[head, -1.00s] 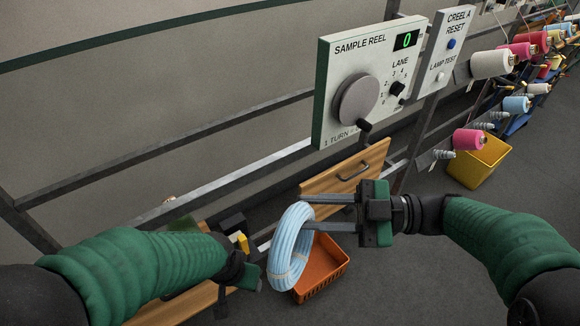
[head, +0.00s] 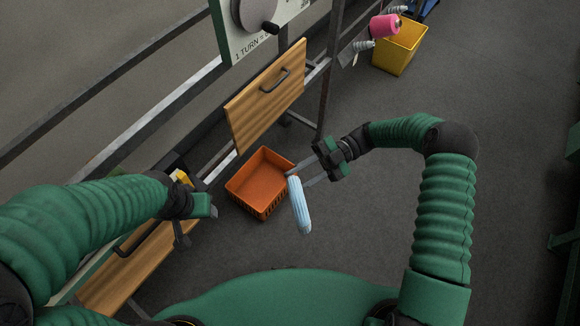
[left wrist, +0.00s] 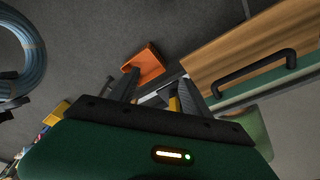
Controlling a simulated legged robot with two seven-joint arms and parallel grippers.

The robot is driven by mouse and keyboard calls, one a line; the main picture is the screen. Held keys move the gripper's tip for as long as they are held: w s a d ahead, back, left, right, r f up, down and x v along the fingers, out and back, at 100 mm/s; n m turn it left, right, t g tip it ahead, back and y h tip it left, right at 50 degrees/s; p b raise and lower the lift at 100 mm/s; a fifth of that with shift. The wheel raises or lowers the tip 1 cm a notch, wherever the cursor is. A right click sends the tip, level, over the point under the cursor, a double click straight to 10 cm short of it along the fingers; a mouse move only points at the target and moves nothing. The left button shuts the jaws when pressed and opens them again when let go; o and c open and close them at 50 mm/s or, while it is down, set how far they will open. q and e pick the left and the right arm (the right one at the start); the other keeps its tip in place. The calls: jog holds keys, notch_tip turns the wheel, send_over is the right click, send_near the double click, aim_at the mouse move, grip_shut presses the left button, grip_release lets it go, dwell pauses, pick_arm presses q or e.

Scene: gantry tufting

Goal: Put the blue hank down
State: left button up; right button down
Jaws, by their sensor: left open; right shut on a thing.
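The pale blue hank (head: 299,206) hangs from my right gripper (head: 306,177), which is shut on its upper part. In the head view I see the hank nearly edge-on, just right of the orange bin (head: 235,197) and apart from the floor as far as I can tell. In the left wrist view the hank (left wrist: 22,55) shows as a coil at the upper left, with dark fingers at it.
A wooden drawer front (head: 265,97) with a dark handle stands behind the orange bin. A second wooden drawer (head: 125,270) is below my left arm. A yellow bin (head: 398,52) stands at the back right.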

pick_arm(q)
jog(key=s+d+r+g, duration=0.1)
jog(key=d+r, duration=0.2)
jog(key=d, duration=0.6)
pick_arm(e)
jog(key=shift+s, duration=0.15)
pick_arm(q)
jog(key=n+t+y, duration=0.1)
jog(key=t+y, duration=0.1)
jog(key=t, duration=0.1)
send_near(296, 195)
pick_arm(e)
jog(key=shift+d, duration=0.25)
pick_arm(q)
jog(key=x, duration=1)
jog(key=shift+f, duration=0.25)
pick_arm(e)
jog(key=shift+a, duration=0.2)
pick_arm(q)
jog(key=shift+w+f, duration=0.3)
jog(key=shift+f, duration=0.2)
pick_arm(e)
jog(key=shift+d, duration=0.15)
pick_arm(q)
jog(key=shift+h, duration=0.3)
jog(key=shift+a, duration=0.1)
jog(key=shift+c, duration=0.5)
